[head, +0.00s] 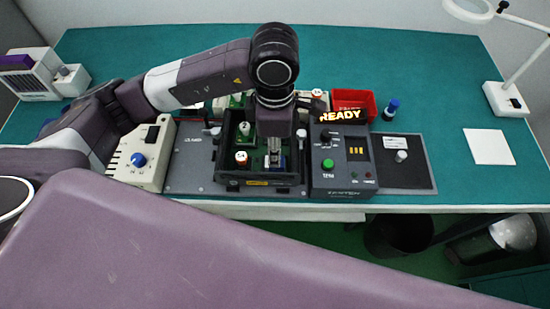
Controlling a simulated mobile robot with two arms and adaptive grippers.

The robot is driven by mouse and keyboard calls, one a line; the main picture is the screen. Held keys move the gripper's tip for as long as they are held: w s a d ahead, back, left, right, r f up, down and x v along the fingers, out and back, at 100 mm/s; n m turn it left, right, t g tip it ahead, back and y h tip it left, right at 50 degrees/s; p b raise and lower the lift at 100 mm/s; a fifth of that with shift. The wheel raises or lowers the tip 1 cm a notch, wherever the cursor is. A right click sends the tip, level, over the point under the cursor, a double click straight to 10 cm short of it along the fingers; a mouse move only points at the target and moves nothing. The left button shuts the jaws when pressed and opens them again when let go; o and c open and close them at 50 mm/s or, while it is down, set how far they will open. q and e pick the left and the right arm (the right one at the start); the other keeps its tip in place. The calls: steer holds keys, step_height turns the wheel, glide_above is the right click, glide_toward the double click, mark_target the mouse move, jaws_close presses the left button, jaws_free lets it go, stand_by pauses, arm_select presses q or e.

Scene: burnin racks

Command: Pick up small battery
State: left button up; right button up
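My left gripper (274,158) points straight down over the black tray (256,182) at the middle of the bench. Its fingers look close together, but whether they are shut on something is too small to tell. A small blue and white item shows right at the fingertips, partly hidden by them. Inside the tray, a white cylinder marked 2 (244,130) and a white and red cylinder (241,158) stand upright in green holders to the left of the gripper. I cannot tell for sure which item is the small battery. My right gripper is not in view.
A cream box with a blue knob (138,160) is on the left. The back bench is clear.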

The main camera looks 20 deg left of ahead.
arm_select(q)
steer(key=shift+f+p, duration=0.6)
steer(key=shift+f, duration=1.4)
jaws_close()
steer(key=shift+r, duration=0.1)
